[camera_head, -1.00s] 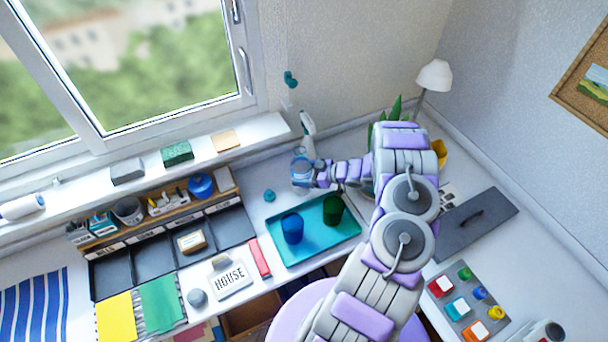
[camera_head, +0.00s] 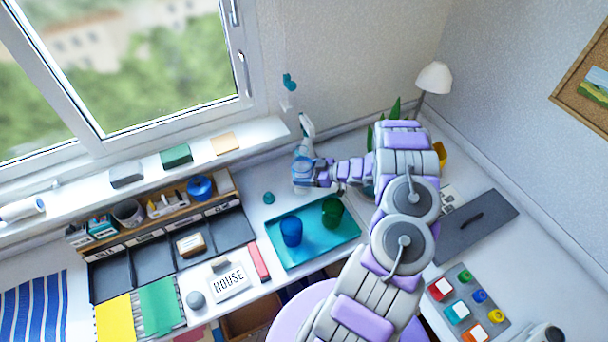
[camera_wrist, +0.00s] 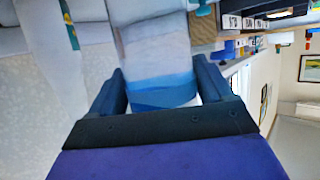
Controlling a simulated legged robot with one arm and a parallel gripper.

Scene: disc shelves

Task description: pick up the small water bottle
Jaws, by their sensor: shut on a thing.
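The small water bottle shows as a clear body with a blue part (camera_head: 301,170) in the head view, beyond the tray near the wall. My gripper (camera_head: 309,174) is at the far end of my outstretched arm and is shut on it. In the wrist view the bottle (camera_wrist: 158,55), pale and see-through with a blue band, stands between my two dark fingers (camera_wrist: 165,92). The fingers hide part of its sides. I cannot tell whether its base touches the desk.
A white spray bottle (camera_head: 306,128) stands just behind the bottle. A teal tray (camera_head: 318,250) with a blue cup (camera_head: 291,231) and a green cup (camera_head: 332,212) lies nearer me. A plant and white lamp (camera_head: 434,77) are to the right.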

